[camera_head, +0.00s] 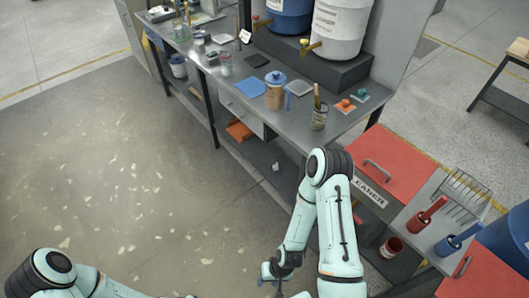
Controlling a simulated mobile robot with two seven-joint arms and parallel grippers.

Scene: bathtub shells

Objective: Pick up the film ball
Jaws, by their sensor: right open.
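A small pale crumpled lump (276,167), which looks like the film ball, lies on the lower shelf under the steel bench; it is too small to make out clearly. My right gripper (272,284) points downward at the bottom edge of the view, partly cut off. It is open, well below the lump in the picture and apart from it; I see nothing held in it. My left arm comes in at the lower left and runs out of the bottom edge, with its gripper out of view.
The steel bench (225,82) carries a lidded jar (275,95), a blue sheet (250,87), a brush pot (319,118) and two drums. An orange item (239,130) lies on the lower shelf. A red-topped cabinet (385,160) stands at right. The floor (120,190) at left is open.

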